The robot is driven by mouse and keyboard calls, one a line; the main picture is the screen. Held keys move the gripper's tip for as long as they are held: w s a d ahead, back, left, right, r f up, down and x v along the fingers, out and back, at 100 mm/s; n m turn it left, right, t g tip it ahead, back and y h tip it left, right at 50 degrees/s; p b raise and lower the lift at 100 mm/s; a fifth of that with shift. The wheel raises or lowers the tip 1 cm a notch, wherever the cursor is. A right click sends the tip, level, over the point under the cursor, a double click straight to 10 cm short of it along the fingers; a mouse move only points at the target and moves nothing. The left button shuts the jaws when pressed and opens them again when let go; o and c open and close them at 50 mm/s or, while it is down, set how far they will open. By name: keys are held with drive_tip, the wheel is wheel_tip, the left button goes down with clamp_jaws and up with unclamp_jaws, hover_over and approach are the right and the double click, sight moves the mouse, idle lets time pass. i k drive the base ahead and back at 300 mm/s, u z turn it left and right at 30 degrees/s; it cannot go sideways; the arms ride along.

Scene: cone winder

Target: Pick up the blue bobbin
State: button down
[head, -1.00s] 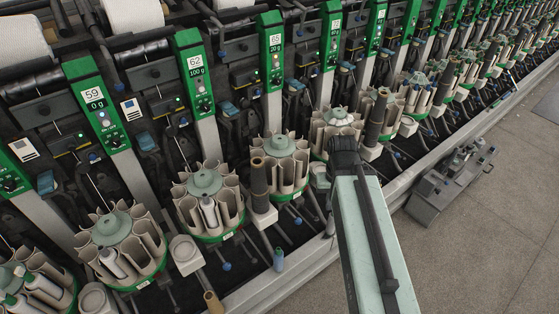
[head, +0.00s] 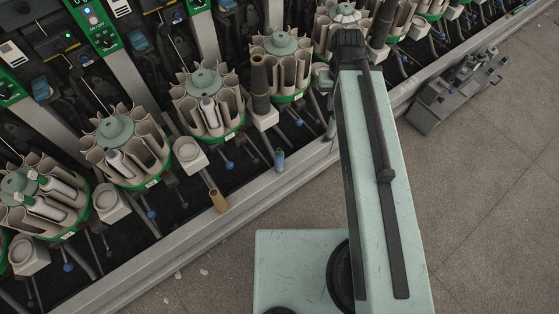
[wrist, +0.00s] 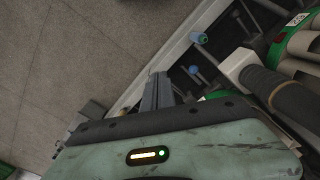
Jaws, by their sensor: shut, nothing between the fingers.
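The blue bobbin (head: 279,160) is small and stands at the inner side of the machine's front rail in the head view. In the wrist view the blue bobbin (wrist: 198,38) shows near the top, beyond the gripper and to its right. My gripper (wrist: 158,90) has its grey fingers together with nothing between them. It is apart from the bobbin. In the head view my arm reaches over the rail to the right of the bobbin, and the fingertips cannot be made out clearly there.
A tan empty tube (head: 218,200) leans near the rail, left of the bobbin. A dark brown cone (head: 260,85) stands behind it. Round magazines (head: 205,95) with cream pockets line the machine. The metal rail (head: 235,205) runs in front. A grey cart (head: 455,92) stands on the floor at right.

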sight(278, 155)
drive_tip(key=u, duration=4.15)
drive_tip(key=k, duration=1.5)
drive_tip(key=i, duration=0.15)
drive_tip(key=z, duration=0.05)
